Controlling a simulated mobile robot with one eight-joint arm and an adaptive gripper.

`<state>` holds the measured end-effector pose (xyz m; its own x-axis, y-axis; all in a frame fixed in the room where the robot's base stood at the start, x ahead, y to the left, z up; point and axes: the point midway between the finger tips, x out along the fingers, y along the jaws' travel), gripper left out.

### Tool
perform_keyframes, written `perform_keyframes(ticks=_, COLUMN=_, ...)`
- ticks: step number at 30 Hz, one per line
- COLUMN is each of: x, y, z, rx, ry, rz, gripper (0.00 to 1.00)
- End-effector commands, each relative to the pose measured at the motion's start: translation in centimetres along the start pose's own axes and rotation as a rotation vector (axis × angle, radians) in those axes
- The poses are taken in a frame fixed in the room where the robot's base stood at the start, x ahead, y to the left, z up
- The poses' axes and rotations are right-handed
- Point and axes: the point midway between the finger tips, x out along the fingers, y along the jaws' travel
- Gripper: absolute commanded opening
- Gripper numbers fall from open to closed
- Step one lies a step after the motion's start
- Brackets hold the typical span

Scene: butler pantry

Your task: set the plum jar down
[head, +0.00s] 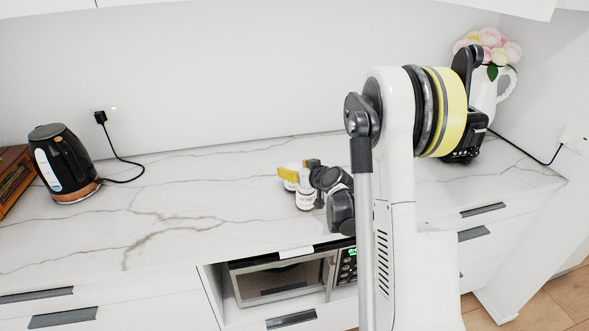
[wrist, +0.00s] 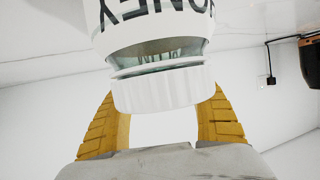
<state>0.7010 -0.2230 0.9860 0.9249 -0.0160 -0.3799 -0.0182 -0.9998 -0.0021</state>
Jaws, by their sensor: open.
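A white jar with a ribbed white lid (wrist: 160,88) fills the upper middle of the wrist view. Its dark label letters (wrist: 155,12) are upside down there and seem to read HONEY; nothing on it shows plum. My gripper (wrist: 163,98) is open, with one yellow finger on each side of the lid. I cannot tell whether either finger touches it. In the head view my gripper (head: 290,174) is low over the middle of the counter, with a white jar shape (head: 305,195) beside it. Its base is partly hidden by my dark wrist, so contact with the counter is unclear.
The marble counter (head: 180,190) is clear between the gripper and a black kettle (head: 62,165) at the left. A toaster (head: 466,145) and a flower jug (head: 490,90) stand at the right, partly behind my arm. A microwave (head: 283,280) sits below the counter edge.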

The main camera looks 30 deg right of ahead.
Motion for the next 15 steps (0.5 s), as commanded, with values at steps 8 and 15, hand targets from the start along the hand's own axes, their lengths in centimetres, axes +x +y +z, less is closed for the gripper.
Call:
perform_keyframes(ticks=8, x=-5.1, y=0.1, z=-0.4, rx=0.002, ry=-0.001, rz=0.002, gripper=0.65)
perform_keyframes(ticks=15, x=-10.1, y=0.1, z=-0.3, rx=0.002, ry=0.0, rz=0.002, gripper=0.65)
